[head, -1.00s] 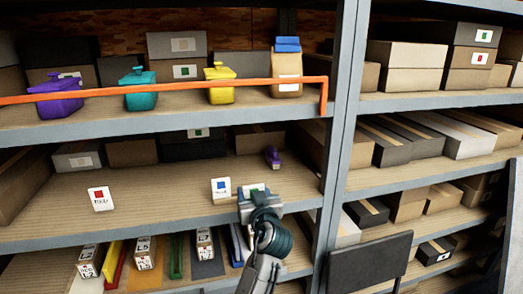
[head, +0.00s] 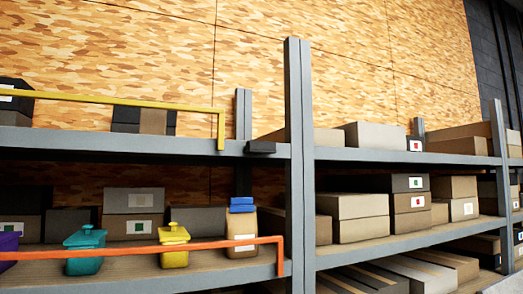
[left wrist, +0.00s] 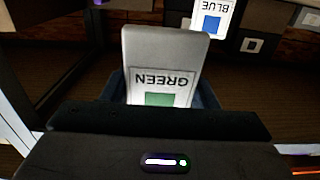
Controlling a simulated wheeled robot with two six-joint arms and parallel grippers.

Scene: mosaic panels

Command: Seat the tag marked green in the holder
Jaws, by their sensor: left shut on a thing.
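The green tag (left wrist: 165,60) is a pale card with the word GREEN and a green square, seen upside down in the left wrist view. My left gripper (left wrist: 163,88) is shut on it, with dark fingers at both sides of its near end. The tag marked blue (left wrist: 212,20) stands apart behind it at the top. The head view shows neither gripper. A small dark block (head: 262,147) juts from the front edge of the upper shelf in the head view; I cannot tell whether it is the holder.
An orange rail (head: 150,252) runs before the teal pot (head: 85,252), yellow pot (head: 174,248) and brown bag (head: 242,232). A yellow rail (head: 130,101) fronts the upper shelf. A grey upright (head: 299,170) divides the bays; boxes fill the right bay.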

